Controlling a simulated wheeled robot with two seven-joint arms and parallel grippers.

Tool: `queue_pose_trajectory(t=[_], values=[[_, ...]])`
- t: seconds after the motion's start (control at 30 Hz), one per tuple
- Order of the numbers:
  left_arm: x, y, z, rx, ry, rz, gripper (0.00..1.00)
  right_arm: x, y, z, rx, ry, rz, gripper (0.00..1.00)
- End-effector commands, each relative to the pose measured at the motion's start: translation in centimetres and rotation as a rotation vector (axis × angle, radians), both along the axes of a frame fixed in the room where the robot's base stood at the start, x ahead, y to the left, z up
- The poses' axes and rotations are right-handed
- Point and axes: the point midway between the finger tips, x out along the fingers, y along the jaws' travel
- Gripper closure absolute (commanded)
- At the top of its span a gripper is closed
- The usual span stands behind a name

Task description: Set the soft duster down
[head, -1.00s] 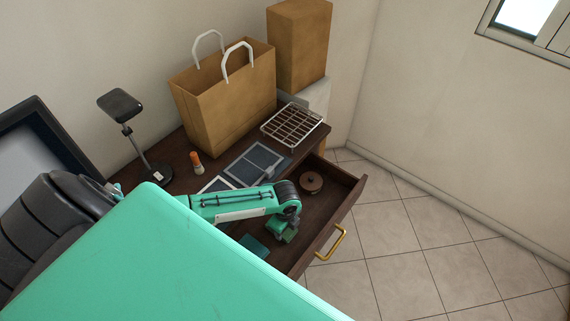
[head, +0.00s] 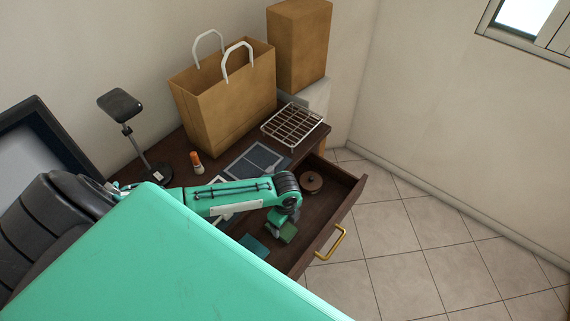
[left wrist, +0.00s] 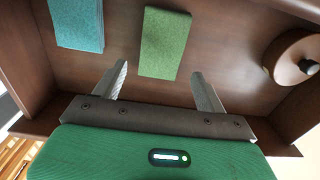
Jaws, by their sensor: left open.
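A soft green block (head: 288,232), which looks like the duster, lies in the open desk drawer (head: 334,192). In the left wrist view the green block (left wrist: 165,44) lies flat on the drawer floor, just beyond and between the fingertips. My left gripper (head: 278,224) is above it in the drawer; its open fingers (left wrist: 160,76) show in the left wrist view with nothing between them. A teal block (head: 252,244) lies to the left of the green one and also shows in the left wrist view (left wrist: 76,24). My right gripper is not in view.
A round brown lidded object (head: 311,182) sits in the drawer's far end, to the right in the left wrist view (left wrist: 296,58). The desk holds a paper bag (head: 228,105), a wire rack (head: 292,126), an orange-capped bottle (head: 197,162) and a black stand (head: 128,118). Drawer walls surround the gripper.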

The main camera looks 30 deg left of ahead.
Motion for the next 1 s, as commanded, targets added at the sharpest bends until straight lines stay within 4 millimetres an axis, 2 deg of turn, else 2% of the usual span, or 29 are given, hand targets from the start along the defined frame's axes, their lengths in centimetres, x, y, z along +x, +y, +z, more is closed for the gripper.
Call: queue_pose_trajectory(t=[0.03, 0.2, 0.4, 0.57, 1.0], values=[[0.1, 0.0, 1.2, 0.000, -0.004, -0.001, 0.27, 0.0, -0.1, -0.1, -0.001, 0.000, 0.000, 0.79], [0.1, 0.0, 4.8, 0.000, -0.003, -0.002, 0.27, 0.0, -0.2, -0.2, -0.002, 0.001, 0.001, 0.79], [0.0, 0.0, 7.4, -0.001, -0.001, 0.000, 0.27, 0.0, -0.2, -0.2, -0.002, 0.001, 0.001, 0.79], [0.0, 0.0, 8.1, -0.001, -0.001, 0.000, 0.27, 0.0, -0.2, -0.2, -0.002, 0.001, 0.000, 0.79], [0.0, 0.0, 8.0, -0.001, 0.000, 0.000, 0.27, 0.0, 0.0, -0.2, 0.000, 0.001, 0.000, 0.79]])
